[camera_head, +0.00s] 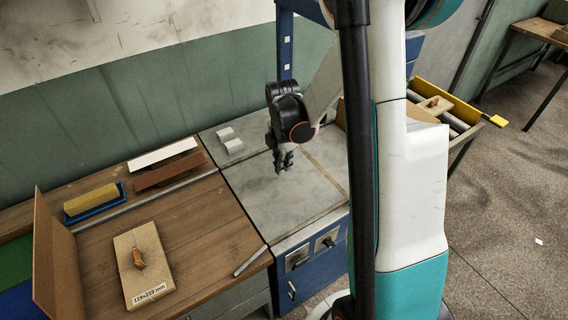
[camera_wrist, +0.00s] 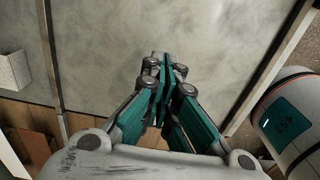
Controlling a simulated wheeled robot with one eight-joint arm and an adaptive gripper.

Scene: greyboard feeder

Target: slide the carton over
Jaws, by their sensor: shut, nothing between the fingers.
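My gripper (camera_head: 284,168) is shut and empty above the grey metal plate (camera_head: 300,200). In the wrist view its teal fingers (camera_wrist: 163,68) meet at their tips over bare grey plate. No thing is plainly marked as the carton. A flat tan board (camera_head: 152,272) lies on the wooden bench at the lower left.
The wooden bench (camera_head: 205,235) carries a yellow block in a blue tray (camera_head: 95,205), a white strip (camera_head: 162,154) and a brown strip (camera_head: 168,174). Small pale blocks (camera_head: 231,141) stand on the plate's far left. A brown upright board (camera_head: 55,258) edges the bench's left.

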